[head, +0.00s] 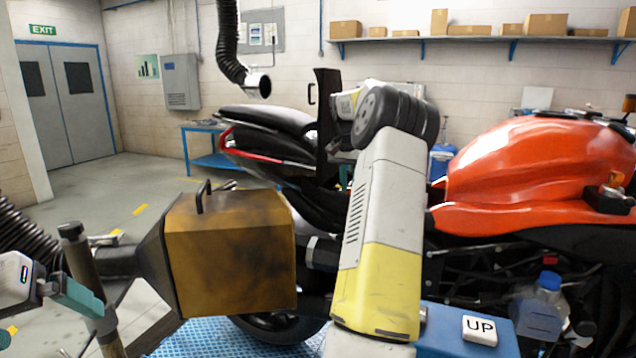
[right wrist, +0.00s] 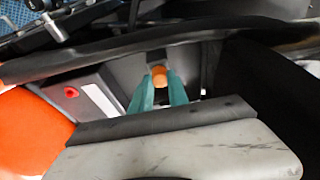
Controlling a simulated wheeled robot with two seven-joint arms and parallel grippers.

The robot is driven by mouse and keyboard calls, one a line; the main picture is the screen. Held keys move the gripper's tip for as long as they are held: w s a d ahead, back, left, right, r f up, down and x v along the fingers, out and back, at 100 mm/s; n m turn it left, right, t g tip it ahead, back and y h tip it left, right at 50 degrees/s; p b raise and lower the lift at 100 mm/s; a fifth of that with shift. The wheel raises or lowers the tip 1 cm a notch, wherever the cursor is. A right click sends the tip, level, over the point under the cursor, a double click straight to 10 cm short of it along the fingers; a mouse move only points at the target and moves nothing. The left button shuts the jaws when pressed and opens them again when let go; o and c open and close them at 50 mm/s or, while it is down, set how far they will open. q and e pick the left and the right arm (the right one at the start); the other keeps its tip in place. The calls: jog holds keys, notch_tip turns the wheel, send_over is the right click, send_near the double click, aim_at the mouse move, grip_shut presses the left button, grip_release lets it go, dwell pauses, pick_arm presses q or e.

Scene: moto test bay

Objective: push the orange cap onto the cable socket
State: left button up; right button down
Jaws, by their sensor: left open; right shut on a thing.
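In the right wrist view my right gripper (right wrist: 158,88) has teal fingers shut on the small orange cap (right wrist: 159,72). The cap sits between the fingertips, in front of a grey surface with a small dark part just beyond it. I cannot clearly make out the cable socket, or whether the cap touches anything there. In the head view my right arm reaches toward the motorcycle's tail, and its gripper and the cap are hidden. My left gripper (head: 78,296) is at the lower left, open, beside an upright dark post, away from the cap.
The motorcycle with its orange tank (head: 540,165) fills the right side. A yellow-brown box with a handle (head: 230,250) stands in front of its rear. A black exhaust hose (head: 229,45) hangs above the seat (head: 270,118). A blue case marked UP (head: 445,330) is at the lower right.

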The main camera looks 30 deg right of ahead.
jog(key=shift+f, duration=0.15)
jog(key=shift+r, duration=0.45)
dwell(0.3)
jog(key=shift+r, duration=0.35)
jog(key=shift+w+a+m, duration=0.1)
jog(key=shift+a+m, duration=0.05)
jog(key=shift+m, duration=0.45)
jog(key=shift+f+m+g, duration=0.1)
jog(key=shift+m+g, duration=0.2)
jog(key=shift+m, duration=0.3)
dwell(0.8)
jog(key=shift+f, duration=0.7)
dwell(0.9)
jog(key=shift+r, duration=0.15)
dwell(0.4)
